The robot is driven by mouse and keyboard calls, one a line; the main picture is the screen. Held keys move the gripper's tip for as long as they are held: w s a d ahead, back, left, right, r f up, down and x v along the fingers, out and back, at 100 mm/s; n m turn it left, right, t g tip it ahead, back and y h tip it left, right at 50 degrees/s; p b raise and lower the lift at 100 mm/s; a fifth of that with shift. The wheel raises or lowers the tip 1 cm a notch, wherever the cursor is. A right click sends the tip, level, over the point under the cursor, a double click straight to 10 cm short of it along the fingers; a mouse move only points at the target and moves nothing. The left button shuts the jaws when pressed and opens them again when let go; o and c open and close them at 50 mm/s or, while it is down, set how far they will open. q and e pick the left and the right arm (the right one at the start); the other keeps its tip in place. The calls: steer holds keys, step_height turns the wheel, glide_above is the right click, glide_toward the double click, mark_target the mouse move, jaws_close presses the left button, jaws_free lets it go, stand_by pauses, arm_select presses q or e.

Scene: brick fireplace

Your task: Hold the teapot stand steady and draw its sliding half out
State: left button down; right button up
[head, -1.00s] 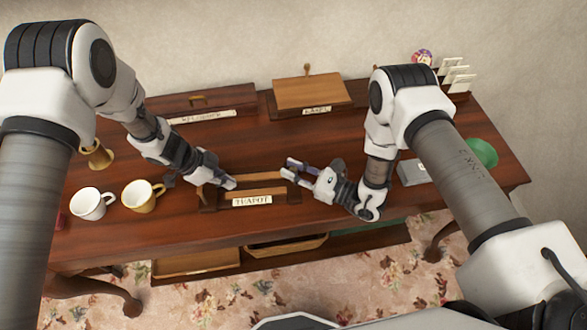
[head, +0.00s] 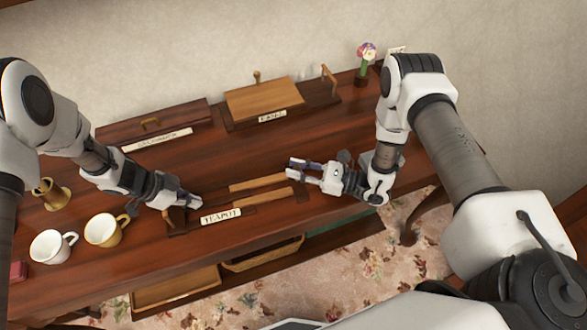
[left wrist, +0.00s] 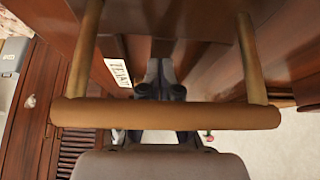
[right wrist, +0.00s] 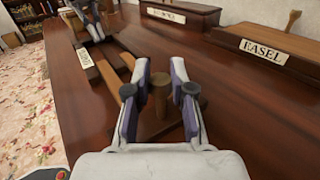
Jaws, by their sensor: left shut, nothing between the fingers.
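The teapot stand, with its white TEAPOT label (head: 221,215), lies on the table in the head view. Its sliding half, with light wooden rails (head: 262,194), reaches out to the right of the label. My left gripper (head: 190,203) is shut and empty at the stand's left end. In the left wrist view a wooden handle bar (left wrist: 165,113) crosses in front of its fingers (left wrist: 160,78). My right gripper (head: 296,166) is at the right end of the rails. The head view hides the peg.
A long dark wooden stand (head: 155,123) and the easel stand (head: 265,100) are behind. A flower vase (head: 364,65) stands at back right.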

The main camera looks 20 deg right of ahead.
arm_select(q)
steer(key=shift+s+f, duration=0.1)
steer(key=shift+f, duration=0.05)
arm_select(e)
steer(key=o, duration=0.4)
steer(key=shift+o, duration=0.2)
steer(key=shift+d, duration=0.1)
steer(key=v, duration=1.2)
steer(key=shift+s, duration=0.1)
arm_select(q)
step_height(320, 180, up, 6)
steer(key=p, duration=0.5)
arm_select(e)
step_height(320, 180, up, 5)
steer(key=shift+r, duration=0.1)
arm_select(q)
steer(key=shift+r, duration=0.2)
